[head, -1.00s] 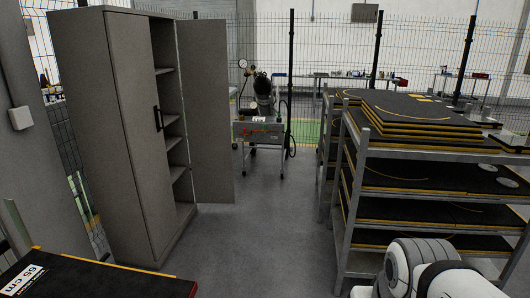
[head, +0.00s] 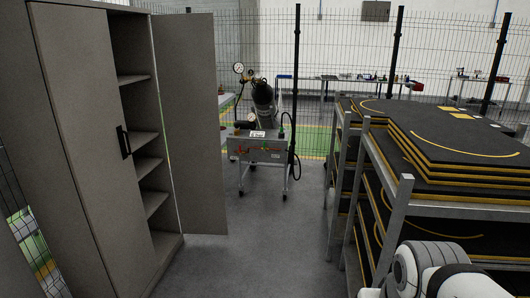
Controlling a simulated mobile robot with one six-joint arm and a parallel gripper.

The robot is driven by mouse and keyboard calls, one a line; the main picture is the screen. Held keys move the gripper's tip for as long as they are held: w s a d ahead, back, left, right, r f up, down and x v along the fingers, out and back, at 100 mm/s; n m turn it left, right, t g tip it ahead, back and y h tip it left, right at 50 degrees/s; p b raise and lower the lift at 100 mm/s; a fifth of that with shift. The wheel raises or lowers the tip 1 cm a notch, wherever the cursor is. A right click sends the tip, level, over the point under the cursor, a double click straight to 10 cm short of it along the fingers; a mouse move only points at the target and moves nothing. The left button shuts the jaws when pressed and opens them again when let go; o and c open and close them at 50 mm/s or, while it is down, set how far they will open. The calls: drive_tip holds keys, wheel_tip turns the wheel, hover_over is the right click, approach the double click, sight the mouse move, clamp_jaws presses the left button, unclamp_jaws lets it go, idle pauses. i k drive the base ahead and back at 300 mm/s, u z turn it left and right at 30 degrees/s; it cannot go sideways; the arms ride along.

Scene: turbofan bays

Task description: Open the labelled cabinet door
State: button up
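A tall grey cabinet (head: 78,130) stands at the left in the head view. Its right door (head: 190,125) stands swung open, showing several empty-looking shelves (head: 146,141). Its left door is shut and carries a dark vertical handle (head: 124,142). I see no readable label on the cabinet. A white and grey part of my arm shows at the bottom right. My gripper is not in the picture, so its state is hidden.
A metal rack (head: 398,205) with black, yellow-edged panels (head: 440,140) stands on the right. A wheeled cart (head: 258,150) with gauges is straight ahead, before a mesh fence. The grey floor (head: 260,240) between cabinet and rack is clear.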

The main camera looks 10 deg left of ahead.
sight(74, 47)
drive_tip(key=i, duration=1.15)
drive_tip(key=u, duration=1.7)
drive_tip(key=i, duration=1.8)
drive_tip(key=u, duration=0.05)
